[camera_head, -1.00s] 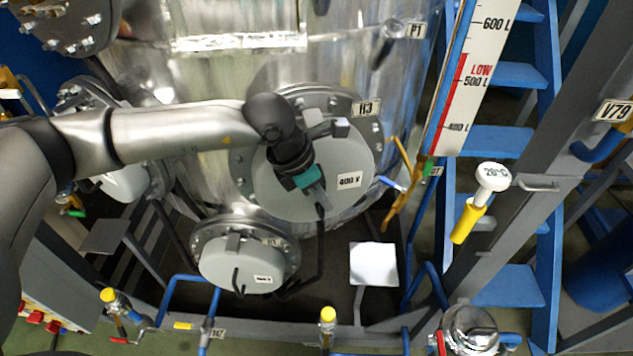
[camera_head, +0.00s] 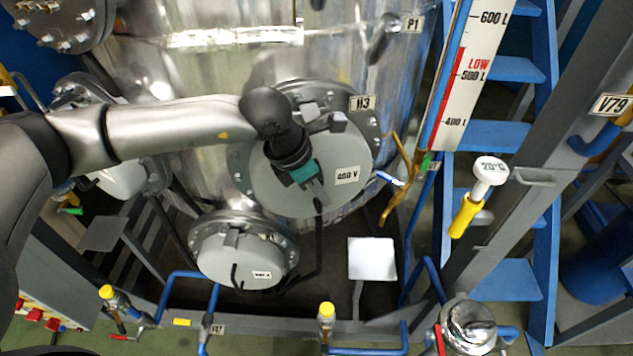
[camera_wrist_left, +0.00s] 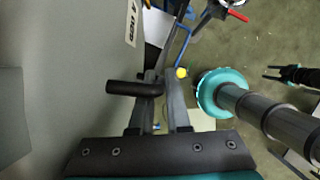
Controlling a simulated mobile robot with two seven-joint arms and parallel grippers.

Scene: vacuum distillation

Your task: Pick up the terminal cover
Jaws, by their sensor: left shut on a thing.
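The terminal cover (camera_head: 272,188) is the large round grey lid marked 400 V, upright on the front of the steel vessel by the H3 tag. In the left wrist view its grey face (camera_wrist_left: 70,75) fills the left side. My left gripper (camera_head: 316,190) is in front of this lid and shut on its dark bar handle. The wrist view shows the handle (camera_wrist_left: 132,88) crossing at the fingers (camera_wrist_left: 160,90). The lid looks seated against its bolted flange. My arm hides its upper left part.
A smaller grey lid (camera_head: 240,260) is below left. A yellow pipe (camera_head: 397,190) and a level scale (camera_head: 465,80) stand close on the right. Blue piping (camera_head: 180,285) with yellow-capped valves runs along the front. A white plate (camera_head: 372,258) stands below right.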

